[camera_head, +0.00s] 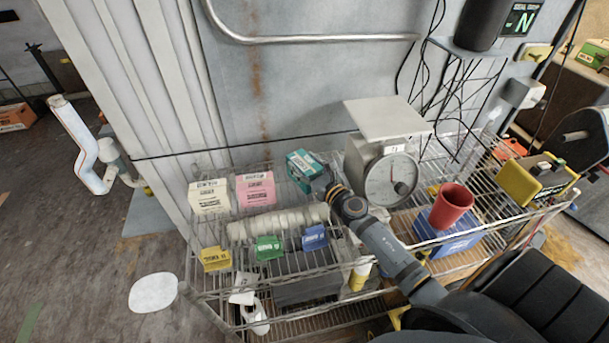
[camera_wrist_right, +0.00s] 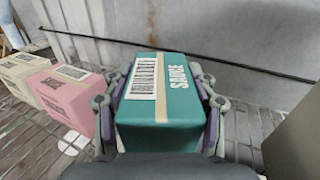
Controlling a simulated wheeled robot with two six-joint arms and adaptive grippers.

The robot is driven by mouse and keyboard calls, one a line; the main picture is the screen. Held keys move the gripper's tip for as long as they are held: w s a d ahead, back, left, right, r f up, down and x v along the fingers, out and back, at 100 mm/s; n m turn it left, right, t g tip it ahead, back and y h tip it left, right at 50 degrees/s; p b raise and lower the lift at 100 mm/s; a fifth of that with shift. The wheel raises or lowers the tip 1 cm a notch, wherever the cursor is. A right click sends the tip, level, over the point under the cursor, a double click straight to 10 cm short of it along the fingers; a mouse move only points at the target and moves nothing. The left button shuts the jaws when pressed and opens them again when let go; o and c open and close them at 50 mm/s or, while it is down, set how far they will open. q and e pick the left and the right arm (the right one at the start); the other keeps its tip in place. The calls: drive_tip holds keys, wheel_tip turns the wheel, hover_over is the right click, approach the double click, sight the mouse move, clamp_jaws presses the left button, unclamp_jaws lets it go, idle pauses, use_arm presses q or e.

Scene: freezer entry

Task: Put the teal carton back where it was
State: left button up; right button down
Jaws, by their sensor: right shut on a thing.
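The teal carton (camera_head: 300,165), labelled SAUCE, is between the fingers of my right gripper (camera_head: 317,178), at the back of the wire rack, left of the scale. In the right wrist view the carton (camera_wrist_right: 180,128) is upright with a finger closed on each side. Whether its base touches the rack is hidden. A pink carton (camera_head: 256,189) and a cream carton (camera_head: 209,196) stand to its left, with a gap before the pink one. A small white mark (camera_wrist_right: 74,143) shows on the rack in that gap. My left gripper is not in view.
The dial scale (camera_head: 391,178) stands close to the right. Yellow (camera_head: 216,258), green (camera_head: 268,248) and blue (camera_head: 314,238) blocks lie in front. A red cup (camera_head: 451,205) is on a blue box (camera_head: 446,240). A wall and black cable are behind.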

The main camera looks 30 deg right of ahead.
wheel_tip(320, 180, down, 4)
drive_tip(key=b, duration=0.2)
drive_tip(key=shift+w+d+r+b, duration=0.1)
drive_tip(key=shift+r+b, duration=0.1)
drive_tip(key=shift+b, duration=0.1)
drive_tip(key=shift+r, duration=0.1)
drive_tip(key=shift+c, duration=2)
unclamp_jaws()
